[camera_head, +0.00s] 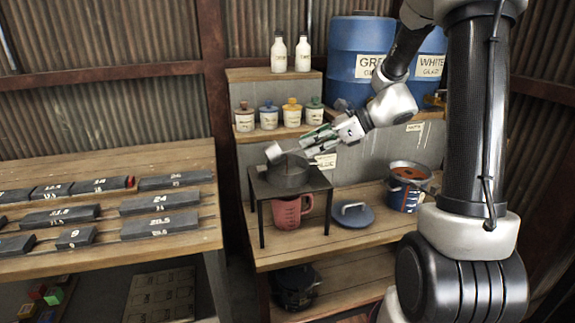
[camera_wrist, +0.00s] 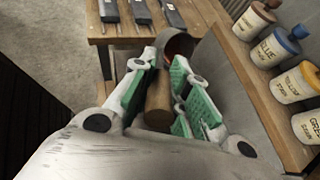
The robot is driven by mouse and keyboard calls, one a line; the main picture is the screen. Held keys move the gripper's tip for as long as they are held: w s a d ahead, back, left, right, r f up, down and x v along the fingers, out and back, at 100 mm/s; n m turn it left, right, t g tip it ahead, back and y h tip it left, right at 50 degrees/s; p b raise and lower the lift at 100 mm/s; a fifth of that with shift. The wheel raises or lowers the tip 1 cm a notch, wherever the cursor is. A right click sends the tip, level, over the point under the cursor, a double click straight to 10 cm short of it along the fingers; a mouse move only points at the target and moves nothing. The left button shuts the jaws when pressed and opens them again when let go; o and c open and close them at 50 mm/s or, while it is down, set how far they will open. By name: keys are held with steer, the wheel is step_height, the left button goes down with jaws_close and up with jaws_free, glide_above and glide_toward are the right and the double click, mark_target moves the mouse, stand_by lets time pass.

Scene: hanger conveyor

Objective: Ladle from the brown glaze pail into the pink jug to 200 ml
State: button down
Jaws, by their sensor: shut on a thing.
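My gripper (camera_head: 322,141) is shut on the wooden handle of a ladle (camera_wrist: 158,105). In the wrist view its green-padded fingers lie on both sides of the handle, and brown shows inside the cup.
A blue-grey lid (camera_head: 352,214) lies between stand and pail. Several small labelled jars (camera_head: 268,116) and two white bottles (camera_head: 279,52) are on shelves behind. A blue drum (camera_head: 352,45) stands at the back. A wooden table (camera_head: 110,240) with dark labelled blocks is at the left.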

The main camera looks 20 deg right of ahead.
steer(key=shift+d+f+y, duration=0.25)
steer(key=shift+f+y, duration=0.05)
steer(key=shift+y, duration=0.1)
stand_by(0.9)
steer(key=shift+d+f, duration=0.1)
steer(key=shift+f, duration=0.1)
steer(key=shift+f, duration=0.1)
stand_by(0.6)
steer(key=shift+d+f+m+y, duration=0.2)
steer(key=shift+m+y, duration=0.1)
steer(key=shift+y, duration=0.1)
steer(key=shift+d+f+t+y, duration=0.25)
steer(key=shift+f+t+y, duration=0.05)
steer(key=shift+f+y, duration=0.3)
stand_by(0.5)
stand_by(0.7)
steer(key=r+h, duration=0.1)
steer(key=a+r+h, duration=0.2)
steer(key=shift+a+r+n, duration=0.25)
steer(key=shift+r+n, duration=0.1)
steer(key=shift+n, duration=0.05)
steer(key=shift+a+r+h, duration=0.2)
steer(key=shift+r+h, duration=0.25)
steer(key=shift+h, duration=0.35)
steer(key=shift+g, duration=0.4)
